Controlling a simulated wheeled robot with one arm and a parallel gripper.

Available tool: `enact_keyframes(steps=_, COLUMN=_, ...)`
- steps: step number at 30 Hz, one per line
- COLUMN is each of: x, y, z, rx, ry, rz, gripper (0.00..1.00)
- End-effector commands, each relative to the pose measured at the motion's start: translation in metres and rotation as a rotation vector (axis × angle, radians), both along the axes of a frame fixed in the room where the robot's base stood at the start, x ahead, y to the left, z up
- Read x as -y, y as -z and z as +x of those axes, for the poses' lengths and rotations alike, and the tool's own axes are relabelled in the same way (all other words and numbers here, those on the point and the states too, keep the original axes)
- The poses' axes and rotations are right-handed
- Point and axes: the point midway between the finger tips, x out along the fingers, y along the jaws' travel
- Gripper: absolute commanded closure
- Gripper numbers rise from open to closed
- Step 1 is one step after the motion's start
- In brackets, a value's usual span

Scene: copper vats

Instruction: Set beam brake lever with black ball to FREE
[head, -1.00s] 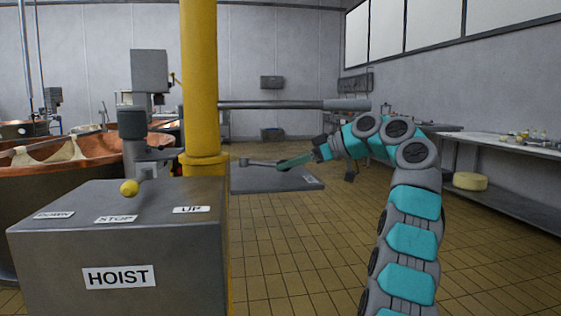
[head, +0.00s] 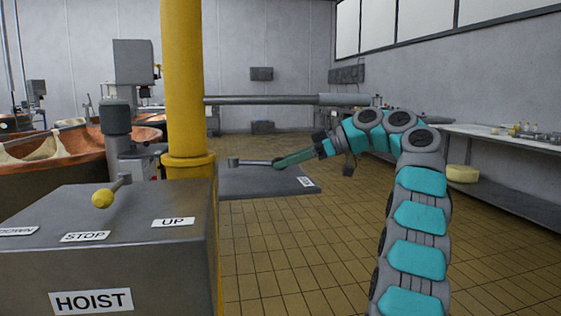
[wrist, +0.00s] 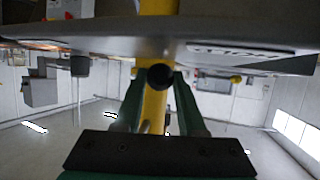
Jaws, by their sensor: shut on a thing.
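The beam brake lever (head: 256,163) is a thin grey arm on a pivot post above a dark grey panel box (head: 262,184), behind the yellow column. The lever points to the right in the head view. My gripper (head: 283,162) has green fingers closed around the lever's outer end. In the wrist view the black ball (wrist: 158,77) sits between the fingertips of my gripper (wrist: 160,85). A white label (head: 306,182) lies on the panel's right side; its word is too small to read surely. The FREE mark cannot be made out.
A grey HOIST box (head: 110,240) with a yellow-ball lever (head: 103,198) stands at the left front, beside the yellow column (head: 184,90). Copper vats (head: 60,165) stand at left. The tiled floor is open at centre.

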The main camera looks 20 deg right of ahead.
Motion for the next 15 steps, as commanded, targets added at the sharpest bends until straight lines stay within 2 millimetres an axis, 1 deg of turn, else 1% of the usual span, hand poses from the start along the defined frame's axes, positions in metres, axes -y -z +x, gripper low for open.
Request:
enact_keyframes(steps=8, x=-0.0006, y=-0.0017, z=-0.0003, rx=0.003, ry=-0.001, rz=0.001, gripper=1.0)
enact_keyframes(steps=9, x=-0.0005, y=-0.0016, z=-0.0003, rx=0.003, ry=-0.001, rz=0.001, gripper=0.56)
enact_keyframes(steps=15, x=-0.0004, y=-0.0006, z=-0.0002, rx=0.001, ry=0.0, rz=0.0, gripper=0.34)
